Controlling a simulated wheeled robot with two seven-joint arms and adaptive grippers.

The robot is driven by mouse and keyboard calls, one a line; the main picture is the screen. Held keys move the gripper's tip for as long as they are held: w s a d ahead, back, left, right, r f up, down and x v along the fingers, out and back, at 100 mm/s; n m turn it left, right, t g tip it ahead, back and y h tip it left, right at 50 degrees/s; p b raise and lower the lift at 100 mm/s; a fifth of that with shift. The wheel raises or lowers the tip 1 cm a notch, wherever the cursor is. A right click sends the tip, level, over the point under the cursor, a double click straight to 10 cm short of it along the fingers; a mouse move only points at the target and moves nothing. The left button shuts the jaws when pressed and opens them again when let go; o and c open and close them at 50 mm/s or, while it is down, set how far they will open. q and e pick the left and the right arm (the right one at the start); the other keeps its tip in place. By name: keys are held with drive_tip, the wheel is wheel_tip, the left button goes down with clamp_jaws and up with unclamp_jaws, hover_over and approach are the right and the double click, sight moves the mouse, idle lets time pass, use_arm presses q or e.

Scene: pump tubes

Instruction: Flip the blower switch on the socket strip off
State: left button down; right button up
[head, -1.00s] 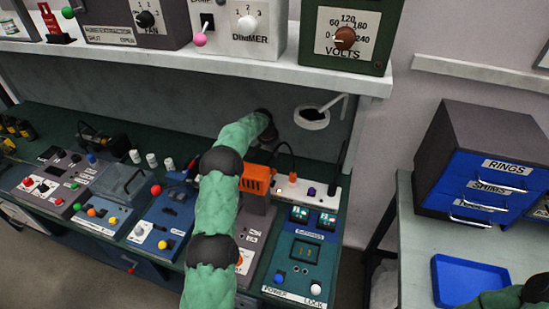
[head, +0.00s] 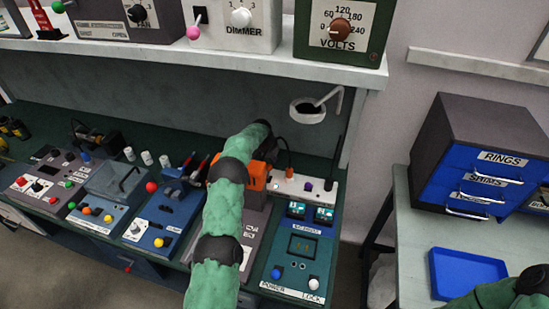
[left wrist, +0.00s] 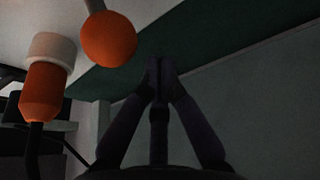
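The white socket strip (head: 290,185) lies on the green bench, with an orange plug (head: 291,172) and a purple knob (head: 308,187) on it. Its left part is hidden behind my left arm. In the left wrist view an orange ball knob (left wrist: 108,38) on a pale stem stands beside an orange plug (left wrist: 42,92) with a dark cord. My left gripper (left wrist: 160,75) has its dark fingertips together, nothing visible between them, below and right of the orange knob and apart from it in the picture. In the head view its fingers are mostly hidden.
Control boxes, including a blue one with POWER and LOCK buttons (head: 296,262), crowd the bench front. An orange block (head: 256,177) is close to my left arm. A shelf (head: 330,68) overhangs the bench. At right stand a drawer cabinet (head: 440,135) and blue tray (head: 467,290).

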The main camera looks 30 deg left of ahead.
use_arm(q)
drive_tip(key=shift+s+r, duration=0.2)
drive_tip(key=shift+s, duration=0.45)
drive_tip(key=shift+s+r, duration=0.2)
drive_tip(key=shift+s, duration=0.45)
drive_tip(key=shift+s, duration=0.1)
drive_tip(key=shift+s+d+r, duration=0.3)
drive_tip(key=shift+s+r, duration=0.3)
drive_tip(key=shift+s, duration=0.25)
wheel_tip(320, 180, up, 12)
drive_tip(key=shift+f, duration=0.25)
idle(0.3)
drive_tip(key=shift+f, duration=0.1)
